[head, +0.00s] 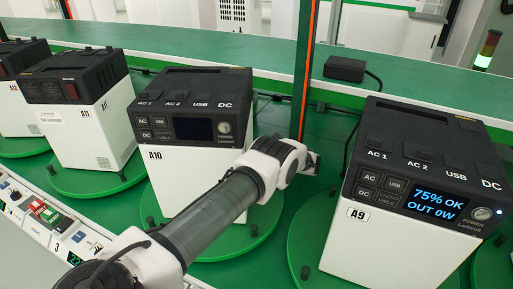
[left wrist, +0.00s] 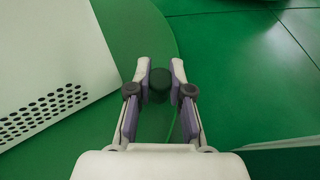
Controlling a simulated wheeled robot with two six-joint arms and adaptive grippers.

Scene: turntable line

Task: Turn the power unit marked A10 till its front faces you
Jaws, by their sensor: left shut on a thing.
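The power unit marked A10 (head: 185,165) is a white box with a black top, standing on a round green turntable (head: 236,240). Its control panel, with a dark screen, is towards me in the head view; my left arm covers part of its lower front. My left gripper (head: 312,163) is to the right of the unit, at the far right edge of the turntable. In the left wrist view the gripper (left wrist: 161,72) is shut on a dark green peg (left wrist: 157,86) at the turntable's rim. A vented white side of the unit (left wrist: 55,65) shows beside it. My right gripper is not in view.
Unit A9 (head: 405,240), its screen lit, stands on its own turntable at the right. Unit A11 (head: 85,125) stands at the left. A green post (head: 304,70) with an orange stripe rises close behind my left gripper. A black adapter (head: 345,68) lies behind.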

